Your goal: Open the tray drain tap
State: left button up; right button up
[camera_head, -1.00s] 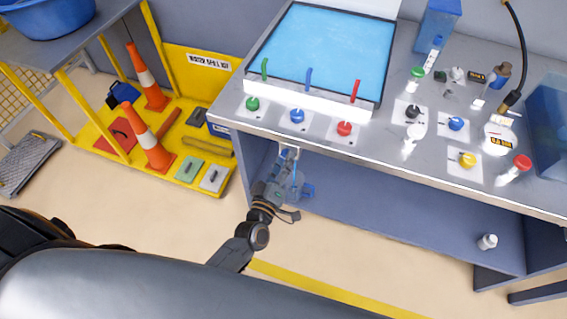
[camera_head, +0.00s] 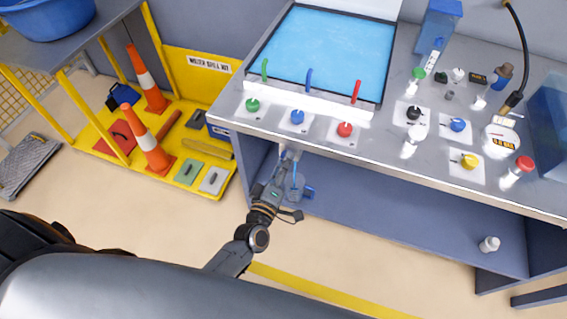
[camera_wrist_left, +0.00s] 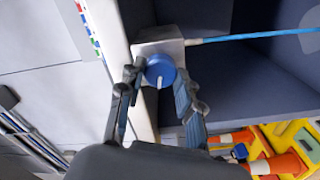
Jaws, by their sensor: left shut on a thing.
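The tray drain tap, a round blue knob (camera_wrist_left: 160,70) with a white mark, sits on a pale metal block (camera_wrist_left: 158,44) with a thin blue hose leaving it. In the left wrist view, the two fingers of my left gripper (camera_wrist_left: 157,92) are on either side of the knob and closed on it. In the head view, my left gripper (camera_head: 284,164) is just under the bench's front edge; the knob is mostly hidden there. The coolant tray (camera_head: 372,105) with light blue liquid stands on the bench above. My right gripper is not in view.
Green (camera_head: 252,105), blue (camera_head: 297,117) and red (camera_head: 344,129) knobs line the bench top (camera_head: 390,165) before the tray. Orange cones (camera_head: 150,150) stand on a yellow spill-kit platform at left.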

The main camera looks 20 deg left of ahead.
pick_arm(q)
jog(key=o, duration=1.2)
jog(key=shift+c, duration=0.2)
jog(key=s, duration=1.2)
jog(key=shift+a, duration=0.25)
jog(key=shift+f, duration=0.1)
